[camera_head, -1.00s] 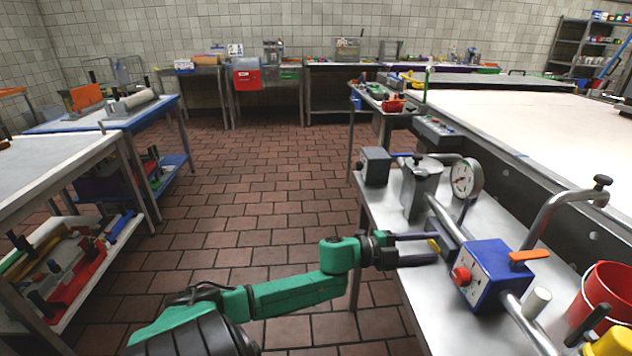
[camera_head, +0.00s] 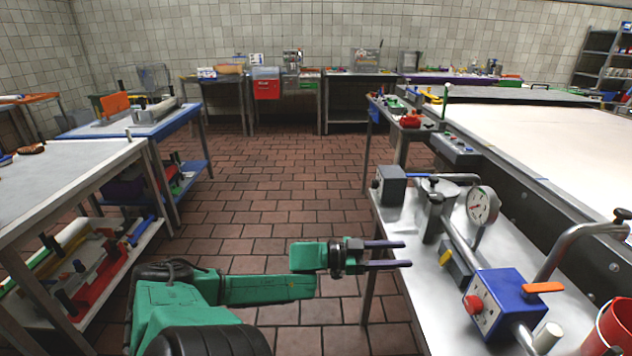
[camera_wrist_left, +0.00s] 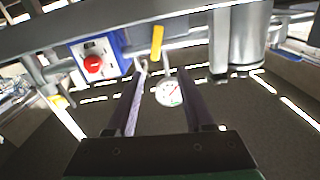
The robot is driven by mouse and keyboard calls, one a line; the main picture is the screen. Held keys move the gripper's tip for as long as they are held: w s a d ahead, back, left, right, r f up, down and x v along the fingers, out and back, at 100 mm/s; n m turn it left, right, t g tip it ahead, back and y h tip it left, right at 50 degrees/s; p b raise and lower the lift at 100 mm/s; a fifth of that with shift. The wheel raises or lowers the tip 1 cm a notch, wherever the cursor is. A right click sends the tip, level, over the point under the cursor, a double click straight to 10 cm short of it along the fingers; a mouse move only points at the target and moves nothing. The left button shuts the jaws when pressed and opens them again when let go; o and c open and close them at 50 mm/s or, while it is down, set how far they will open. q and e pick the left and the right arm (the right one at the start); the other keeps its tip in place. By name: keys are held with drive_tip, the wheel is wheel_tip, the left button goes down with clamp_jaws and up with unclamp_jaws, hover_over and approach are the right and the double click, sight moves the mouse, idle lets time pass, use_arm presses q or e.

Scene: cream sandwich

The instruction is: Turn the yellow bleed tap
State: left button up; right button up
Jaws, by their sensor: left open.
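The yellow bleed tap (camera_head: 446,257) shows as a small yellow lever low on the pipework above the metal bench, left of the blue box. In the left wrist view the yellow lever (camera_wrist_left: 157,42) hangs down ahead of my fingers. My left gripper (camera_head: 408,254) is open and empty, at the bench's left edge. Its two dark fingers point right toward the tap, with a gap between. In the wrist view the gripper (camera_wrist_left: 166,68) has the lever just beyond its fingertips. My right gripper is not in view.
The blue box (camera_head: 503,300) with a red knob and orange handle is right of the tap. A pressure gauge (camera_head: 482,205) and grey valve body (camera_head: 436,205) stand behind. A red bucket (camera_head: 610,328) is at the right. The tiled floor (camera_head: 270,190) left of the bench is clear.

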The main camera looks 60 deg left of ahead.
use_arm(q)
drive_tip(key=s+a+f+n+g+y+p, duration=0.1)
drive_tip(key=s+a+f+n+y, duration=0.1)
drive_tip(key=f, duration=0.5)
drive_tip(key=s+a+f+n+g+y+p, duration=0.1)
drive_tip(key=s+a+f+y, duration=0.3)
drive_tip(key=s+a+f, duration=0.2)
drive_tip(key=s+a+f+n+g+y, duration=0.1)
drive_tip(key=s+a+f+n+y, duration=0.1)
drive_tip(key=a+f, duration=0.4)
wheel_tip(320, 180, down, 2)
drive_tip(key=s+y, duration=0.1)
drive_tip(key=s, duration=0.1)
drive_tip(key=shift+s+a+f+n+y+p, duration=0.25)
drive_tip(key=shift+s+a+n+y+p, duration=0.05)
drive_tip(key=shift+s+p, duration=0.1)
